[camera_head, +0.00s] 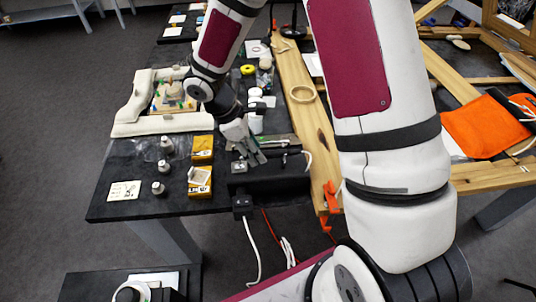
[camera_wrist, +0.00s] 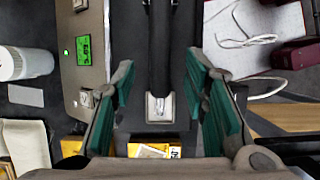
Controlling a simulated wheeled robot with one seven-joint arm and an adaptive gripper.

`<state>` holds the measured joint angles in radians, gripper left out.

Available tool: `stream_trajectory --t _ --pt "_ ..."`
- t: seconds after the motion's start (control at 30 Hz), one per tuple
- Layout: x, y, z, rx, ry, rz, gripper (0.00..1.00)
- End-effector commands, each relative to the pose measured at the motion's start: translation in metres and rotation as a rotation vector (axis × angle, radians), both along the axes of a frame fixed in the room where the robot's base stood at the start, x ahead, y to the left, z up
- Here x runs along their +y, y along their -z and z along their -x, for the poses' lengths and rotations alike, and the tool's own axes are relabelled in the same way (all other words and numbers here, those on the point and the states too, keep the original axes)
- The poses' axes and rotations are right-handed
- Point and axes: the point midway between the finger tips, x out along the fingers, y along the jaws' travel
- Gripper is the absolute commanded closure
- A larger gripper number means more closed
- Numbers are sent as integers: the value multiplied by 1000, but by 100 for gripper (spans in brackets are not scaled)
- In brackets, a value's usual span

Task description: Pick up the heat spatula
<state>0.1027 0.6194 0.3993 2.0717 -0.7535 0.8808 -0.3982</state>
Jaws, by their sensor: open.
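A long dark bar with a pale metal piece at its near end, perhaps the heat spatula (camera_wrist: 160,70) or its holder, runs up the middle of the wrist view. My gripper (camera_wrist: 164,82) is open, with one green-padded finger on each side of it and visible gaps. In the head view my gripper (camera_head: 259,157) points down over the near edge of the black table, by the dark equipment there. A grey control box (camera_wrist: 84,75) with a lit green display lies left of the fingers. The head view shows no clear spatula; the arm and gripper cover part of that area.
Yellow boxes (camera_head: 202,147) and small white-capped bottles (camera_head: 158,188) stand left of my gripper. A padded white tray (camera_head: 128,118) lies farther left. A wooden beam (camera_head: 300,95) and orange clamp (camera_head: 330,196) are to the right. White cables (camera_head: 251,248) hang at the front edge.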

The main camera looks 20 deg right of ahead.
Motion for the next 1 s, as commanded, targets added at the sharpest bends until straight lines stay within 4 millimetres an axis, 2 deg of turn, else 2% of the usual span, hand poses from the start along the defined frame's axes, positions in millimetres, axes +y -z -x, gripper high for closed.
stream_trajectory --t 0.23,0.5,0.53,0.57,0.7,1.0 --pt "-13 26 6 2 0 0 59" --pt "-14 29 5 -1 0 0 59" --pt "-14 29 5 -1 0 0 61" --pt "-14 29 5 -1 0 0 68" --pt "-14 29 5 -1 0 0 100" --pt "-14 28 5 -1 0 0 100"
